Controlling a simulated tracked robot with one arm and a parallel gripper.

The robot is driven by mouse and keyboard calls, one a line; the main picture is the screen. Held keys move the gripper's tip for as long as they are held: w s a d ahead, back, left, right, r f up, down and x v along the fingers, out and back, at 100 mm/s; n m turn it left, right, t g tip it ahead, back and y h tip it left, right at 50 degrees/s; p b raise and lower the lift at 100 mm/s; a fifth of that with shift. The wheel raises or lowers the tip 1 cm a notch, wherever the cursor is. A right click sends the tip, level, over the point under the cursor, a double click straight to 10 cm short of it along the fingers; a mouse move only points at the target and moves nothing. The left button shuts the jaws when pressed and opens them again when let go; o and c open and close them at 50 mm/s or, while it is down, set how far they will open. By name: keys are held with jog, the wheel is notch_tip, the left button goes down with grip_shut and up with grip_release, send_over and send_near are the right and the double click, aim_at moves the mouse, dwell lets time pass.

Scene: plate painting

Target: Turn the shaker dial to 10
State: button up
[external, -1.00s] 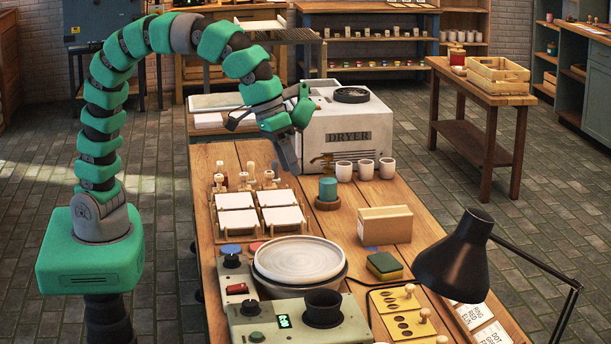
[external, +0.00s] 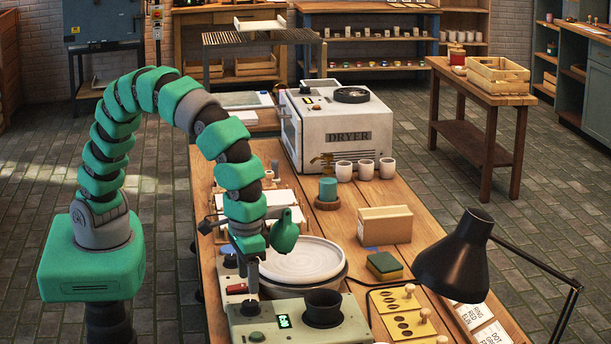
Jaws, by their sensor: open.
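I cannot tell which control is the shaker dial, nor read the display clearly. My gripper (external: 252,284) points down over the machine's left part, left of the white plate (external: 303,259). It is open and appears empty. I cannot tell whether it touches anything.
The white plate rests on a dark round base close to my gripper. A sponge (external: 384,265), a cardboard box (external: 385,224) and a black lamp (external: 458,262) are to the right. The dryer (external: 338,125) and white cups (external: 366,169) stand farther back.

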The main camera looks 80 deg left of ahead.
aim_at(250, 302)
notch_tip(250, 302, down, 6)
jog(key=shift+f, duration=0.25)
jog(key=c, duration=1)
